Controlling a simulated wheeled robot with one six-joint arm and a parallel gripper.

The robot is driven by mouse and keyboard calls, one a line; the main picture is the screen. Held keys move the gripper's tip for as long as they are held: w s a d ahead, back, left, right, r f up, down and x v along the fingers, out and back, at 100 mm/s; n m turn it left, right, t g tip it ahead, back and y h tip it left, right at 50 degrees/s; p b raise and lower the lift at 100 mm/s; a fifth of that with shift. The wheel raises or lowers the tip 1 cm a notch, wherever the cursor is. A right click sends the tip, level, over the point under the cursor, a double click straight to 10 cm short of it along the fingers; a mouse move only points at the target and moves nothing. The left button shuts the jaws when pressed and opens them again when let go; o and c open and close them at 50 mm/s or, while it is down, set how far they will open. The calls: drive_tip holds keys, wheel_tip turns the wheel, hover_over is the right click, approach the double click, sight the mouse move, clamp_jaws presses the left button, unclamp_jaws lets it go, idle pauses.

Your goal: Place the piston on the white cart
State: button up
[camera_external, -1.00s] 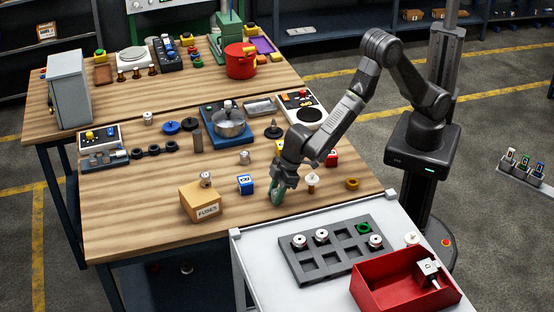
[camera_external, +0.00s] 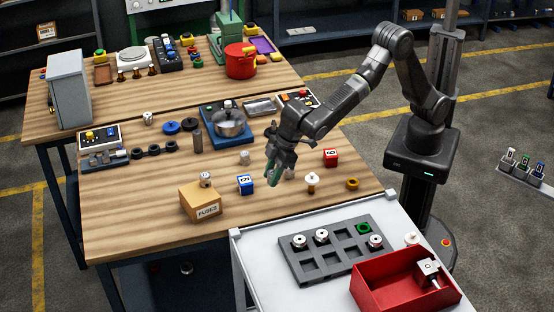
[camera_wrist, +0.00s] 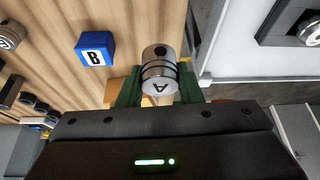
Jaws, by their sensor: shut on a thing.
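The piston (camera_wrist: 158,67) is a silver cylinder with black rings and a letter A on its end face. My gripper (camera_wrist: 158,90) is shut on it, with a green finger on each side. The white cart (camera_external: 262,256) stands at the front right, against the table. Its top bears a dark grey tray (camera_external: 290,268) and a red bin (camera_external: 381,296).
The wooden table (camera_external: 140,222) holds a blue B cube (camera_external: 245,184), a FUSES box (camera_external: 201,206), a red cube (camera_external: 330,157), a white-topped brass piece (camera_external: 312,182) and a yellow ring (camera_external: 352,184). The tray has several empty pockets. The cart's left strip is bare.

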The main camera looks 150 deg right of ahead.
drive_tip(key=w+a+r, duration=0.1)
drive_tip(key=w+a, duration=0.3)
drive_tip(key=w, duration=0.8)
drive_tip(key=n, duration=0.1)
hover_over(274, 263)
drive_tip(key=s, duration=0.1)
drive_tip(key=f, duration=0.3)
drive_tip(key=f+p, duration=0.1)
drive_tip(key=f, duration=0.5)
drive_tip(key=shift+a+f+p, duration=0.1)
drive_tip(key=shift+a+p, duration=0.3)
drive_tip(key=shift+f, duration=0.2)
drive_tip(key=o, duration=1)
